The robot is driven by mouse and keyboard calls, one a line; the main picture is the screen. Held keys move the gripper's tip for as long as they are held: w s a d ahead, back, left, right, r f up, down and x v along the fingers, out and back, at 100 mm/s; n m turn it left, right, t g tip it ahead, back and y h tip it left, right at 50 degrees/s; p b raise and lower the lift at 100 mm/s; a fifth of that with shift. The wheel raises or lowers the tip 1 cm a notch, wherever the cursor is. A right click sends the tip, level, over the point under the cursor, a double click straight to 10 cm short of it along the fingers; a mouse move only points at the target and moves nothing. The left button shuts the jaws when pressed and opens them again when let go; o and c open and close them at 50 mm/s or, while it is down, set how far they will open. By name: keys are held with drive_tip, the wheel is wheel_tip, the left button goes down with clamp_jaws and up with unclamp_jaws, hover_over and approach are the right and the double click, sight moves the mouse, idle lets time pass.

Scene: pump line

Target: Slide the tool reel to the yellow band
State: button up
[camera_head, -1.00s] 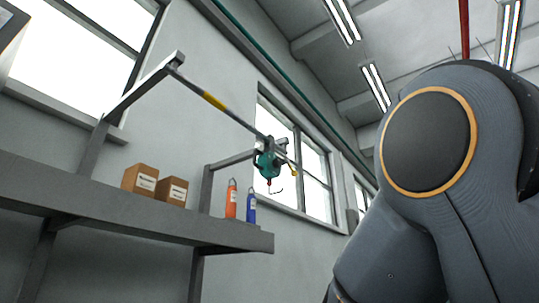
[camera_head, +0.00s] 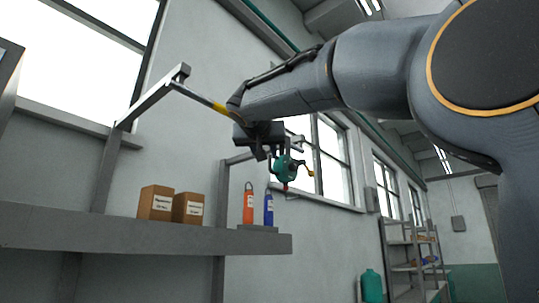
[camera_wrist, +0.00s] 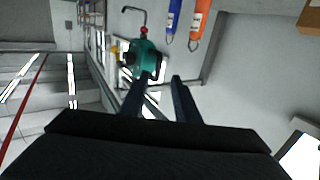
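The teal tool reel (camera_head: 287,168) hangs from the overhead rail (camera_head: 192,95), toward its right end. The yellow band (camera_head: 219,107) is on the rail to the left of the reel, partly beside my arm. My gripper (camera_head: 272,152) is just left of and close to the reel in the head view. In the wrist view the reel (camera_wrist: 147,60) appears upside down beyond the left fingertip. My gripper (camera_wrist: 162,78) has its fingers apart there, with nothing clearly between them. I cannot tell whether a finger touches the reel. My arm hides much of the rail.
Below the rail, a grey shelf (camera_head: 130,232) carries two cardboard boxes (camera_head: 156,203), an orange bottle (camera_head: 248,207) and a blue bottle (camera_head: 268,210). A rail bracket (camera_head: 150,95) stands at left. A shelving rack (camera_head: 405,250) and green cylinder (camera_head: 371,286) are farther right.

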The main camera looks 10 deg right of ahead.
sight(270, 159)
drive_tip(key=shift+r+p+x, duration=0.25)
drive_tip(key=shift+p+x, duration=0.5)
drive_tip(key=shift+x, duration=0.5)
drive_tip(key=shift+r+p+x, duration=0.3)
drive_tip(key=shift+p+x, duration=0.45)
drive_tip(key=shift+x, duration=0.45)
drive_tip(key=shift+r+p+x, duration=0.25)
drive_tip(key=shift+p+x, duration=0.5)
drive_tip(key=shift+x, duration=0.5)
drive_tip(key=shift+d, duration=0.15)
clamp_jaws()
